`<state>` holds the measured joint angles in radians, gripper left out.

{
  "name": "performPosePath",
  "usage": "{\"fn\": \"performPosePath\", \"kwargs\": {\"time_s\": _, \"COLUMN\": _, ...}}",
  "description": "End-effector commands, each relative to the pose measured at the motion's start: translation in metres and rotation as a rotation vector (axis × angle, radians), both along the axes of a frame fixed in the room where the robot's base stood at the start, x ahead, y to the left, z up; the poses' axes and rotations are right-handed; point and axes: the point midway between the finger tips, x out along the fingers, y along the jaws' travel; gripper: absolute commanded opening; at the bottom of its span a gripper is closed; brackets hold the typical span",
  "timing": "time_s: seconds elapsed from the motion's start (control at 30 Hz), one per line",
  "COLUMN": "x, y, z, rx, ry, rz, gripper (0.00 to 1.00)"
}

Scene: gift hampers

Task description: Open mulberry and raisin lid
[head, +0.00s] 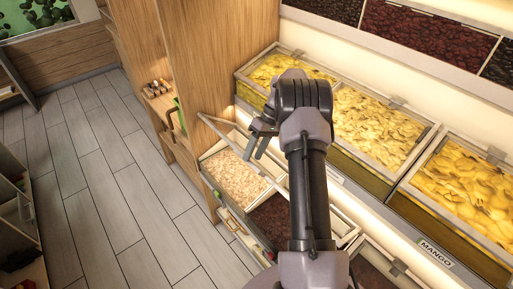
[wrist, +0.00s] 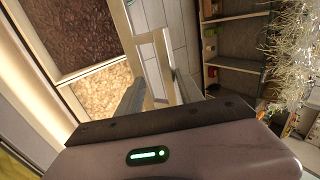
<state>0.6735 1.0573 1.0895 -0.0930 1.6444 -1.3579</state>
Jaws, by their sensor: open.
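In the head view, the pale-filled bin (head: 236,180), which looks like mulberry, is in the lower row. The dark-filled bin (head: 278,219), which looks like raisin, is beside it. A pale lid frame (head: 222,127) stands tilted up over the pale bin. My gripper (head: 263,143) is open close to that raised frame. In the wrist view, my gripper (wrist: 160,88) has its two fingers spread, with a pale frame piece (wrist: 155,60) showing between and beyond them. I cannot tell whether they touch. The pale bin (wrist: 108,92) and dark bin (wrist: 100,35) also show there. My arm hides part of the dark bin.
Bins of yellow dried fruit (head: 378,126) with framed lids stand in the row above, one labelled MANGO (head: 436,253). A wooden cabinet side (head: 205,60) rises beyond the pale bin. The tiled floor (head: 110,170) to the left is clear.

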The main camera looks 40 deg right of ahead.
Motion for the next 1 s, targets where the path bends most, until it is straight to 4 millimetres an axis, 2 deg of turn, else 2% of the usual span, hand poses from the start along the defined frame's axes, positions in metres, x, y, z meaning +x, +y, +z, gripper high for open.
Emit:
{"fn": "performPosePath", "kwargs": {"time_s": 0.17, "x": 0.001, "y": -0.014, "z": 0.024, "rx": -0.004, "ry": -0.004, "rz": -0.002, "gripper": 0.38}}
{"fn": "performPosePath", "kwargs": {"time_s": 0.27, "x": 0.001, "y": -0.029, "z": 0.05, "rx": -0.005, "ry": -0.003, "rz": -0.003, "gripper": 0.38}}
{"fn": "performPosePath", "kwargs": {"time_s": 0.5, "x": 0.002, "y": -0.069, "z": 0.124, "rx": -0.004, "ry": -0.002, "rz": -0.001, "gripper": 0.38}}
{"fn": "performPosePath", "kwargs": {"time_s": 0.6, "x": 0.002, "y": -0.078, "z": 0.143, "rx": -0.001, "ry": 0.0, "rz": -0.001, "gripper": 0.38}}
{"fn": "performPosePath", "kwargs": {"time_s": 0.73, "x": 0.002, "y": -0.084, "z": 0.152, "rx": -0.001, "ry": 0.0, "rz": 0.0, "gripper": 0.38}}
{"fn": "performPosePath", "kwargs": {"time_s": 1.0, "x": 0.002, "y": -0.087, "z": 0.15, "rx": -0.001, "ry": -0.001, "rz": -0.001, "gripper": 0.38}}
